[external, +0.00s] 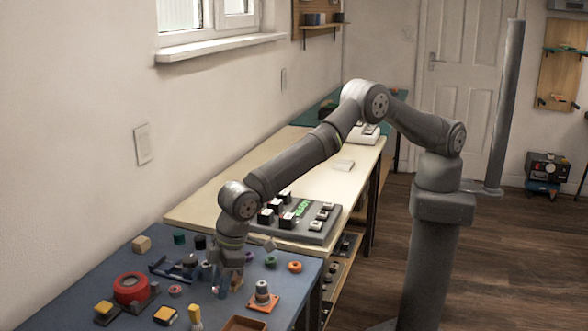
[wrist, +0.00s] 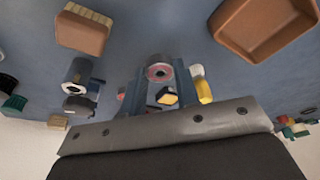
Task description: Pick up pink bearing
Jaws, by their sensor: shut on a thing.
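The pink bearing (wrist: 158,72), a round piece with a pinkish face and grey rim, sits between the fingertips of my gripper (wrist: 156,80) in the wrist view. The fingers are shut on its sides. In the external view my gripper (external: 229,286) points down, low over the blue tabletop (external: 75,298); the held bearing is hard to make out there. I cannot tell whether it touches the table. A small pink ring (external: 176,291) lies on the table left of my gripper.
A red roll (external: 131,288) and yellow-topped blocks (external: 165,315) lie to the left. A yellow-handled piece (external: 195,317) and a brown tray (external: 245,324) are in front. A stacked grey part on an orange base (external: 263,298), and green and orange rings (external: 295,266), are to the right.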

